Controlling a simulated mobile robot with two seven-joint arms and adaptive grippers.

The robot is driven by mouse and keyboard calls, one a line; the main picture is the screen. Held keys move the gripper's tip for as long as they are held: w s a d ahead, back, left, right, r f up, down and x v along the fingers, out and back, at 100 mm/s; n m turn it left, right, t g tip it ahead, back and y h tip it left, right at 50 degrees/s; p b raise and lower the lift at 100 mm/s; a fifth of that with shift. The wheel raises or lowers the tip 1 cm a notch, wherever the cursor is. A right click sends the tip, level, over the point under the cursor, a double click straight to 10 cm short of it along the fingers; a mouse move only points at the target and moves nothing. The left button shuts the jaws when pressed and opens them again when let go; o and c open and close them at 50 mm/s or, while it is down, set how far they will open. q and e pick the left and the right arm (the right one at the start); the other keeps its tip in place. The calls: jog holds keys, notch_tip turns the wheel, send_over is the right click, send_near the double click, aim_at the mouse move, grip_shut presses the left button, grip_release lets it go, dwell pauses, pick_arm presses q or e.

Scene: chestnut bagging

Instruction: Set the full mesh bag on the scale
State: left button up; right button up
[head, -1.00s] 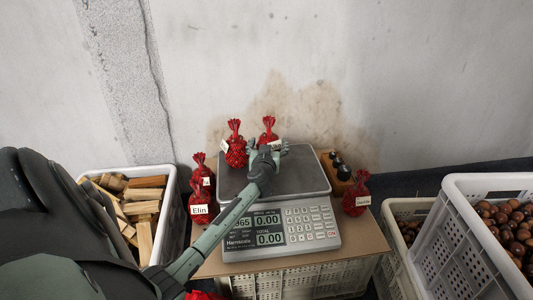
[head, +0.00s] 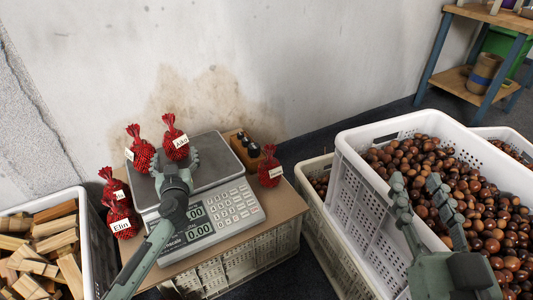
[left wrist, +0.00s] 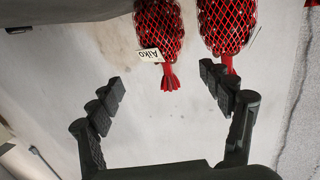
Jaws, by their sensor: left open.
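My left gripper (head: 176,168) is open over the scale's plate, close to a red mesh bag tagged "Aiko" (head: 175,143). A second red bag (head: 141,154) stands left of it. Both are at the plate's far left edge; I cannot tell whether either rests on it. The scale (head: 235,207) has a grey plate and a display reading 0.00. In the left wrist view, the Aiko bag (left wrist: 161,28) and the other bag (left wrist: 226,24) lie beyond the open fingers (left wrist: 170,95), with nothing gripped. My right gripper (head: 425,190) is open and empty above the chestnut crate.
Red bags stand left of the scale, one tagged "Elin" (head: 122,221), another behind it (head: 112,187), and one at the right (head: 269,170). A wooden holder (head: 242,150) stands behind the scale. A white crate (head: 365,220) holds chestnuts; another crate (head: 85,205) holds wood blocks.

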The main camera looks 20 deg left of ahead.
pick_arm(q)
jog(key=d+r+m+t+h, duration=0.3)
jog(key=d+r+t, duration=0.2)
jog(key=d+r, duration=0.55)
jog(key=s+d+r+m+h, duration=0.2)
jog(key=s+d+r+h, duration=0.1)
jog(key=d, duration=0.6)
jog(key=s+d+r+m+h, duration=0.3)
jog(key=s+d+r+h, duration=0.1)
jog(key=d, duration=0.6)
jog(key=s+d+r+m+h, duration=0.3)
jog(key=s+d+r+h, duration=0.1)
jog(key=d, duration=0.5)
jog(key=shift+s+d+h, duration=0.15)
jog(key=shift+s+h, duration=0.35)
jog(key=shift+h, duration=0.7)
